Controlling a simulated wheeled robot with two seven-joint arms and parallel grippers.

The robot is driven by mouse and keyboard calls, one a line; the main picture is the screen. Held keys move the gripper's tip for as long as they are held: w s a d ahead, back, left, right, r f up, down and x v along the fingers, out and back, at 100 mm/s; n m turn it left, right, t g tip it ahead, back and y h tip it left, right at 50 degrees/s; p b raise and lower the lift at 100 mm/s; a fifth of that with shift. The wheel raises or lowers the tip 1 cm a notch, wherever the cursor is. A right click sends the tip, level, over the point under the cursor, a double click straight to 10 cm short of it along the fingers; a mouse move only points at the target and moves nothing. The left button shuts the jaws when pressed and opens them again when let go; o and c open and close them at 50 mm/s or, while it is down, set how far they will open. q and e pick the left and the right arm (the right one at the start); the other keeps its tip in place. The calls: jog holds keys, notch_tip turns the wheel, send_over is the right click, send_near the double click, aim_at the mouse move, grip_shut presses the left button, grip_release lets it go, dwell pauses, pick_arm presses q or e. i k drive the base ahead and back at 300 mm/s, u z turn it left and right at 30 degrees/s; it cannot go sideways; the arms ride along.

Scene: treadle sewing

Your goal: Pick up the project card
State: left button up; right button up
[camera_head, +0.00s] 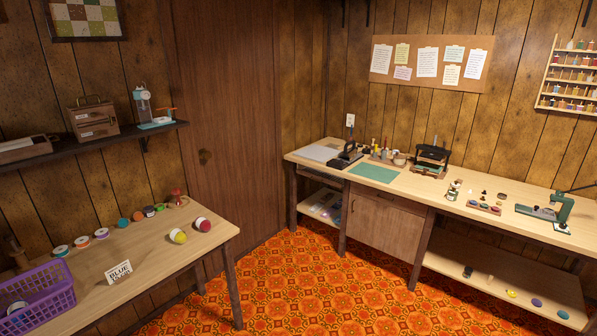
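A small white card (118,272) with dark lettering stands on the left wooden table. Its top line seems to read "BLUE"; the lower line is too small to read. Several paper notes, one of them a large white sheet (427,62), hang on the cork board (381,77) on the back wall. I cannot tell for sure which of these is the project card. Neither of my grippers is in view.
The left table (150,255) holds a purple basket (60,291), tape rolls and two yarn balls. A workbench (335,170) along the back wall holds a green mat (374,173) and tools. The patterned orange floor (310,275) between them is clear.

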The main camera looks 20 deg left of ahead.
aim_at(119, 274)
jog(key=u, duration=0.15)
jog(key=i, duration=2.1)
jog(key=u, duration=0.9)
jog(key=i, duration=1)
jog(key=u, duration=1.7)
jog(key=i, duration=0.85)
jog(key=u, duration=0.8)
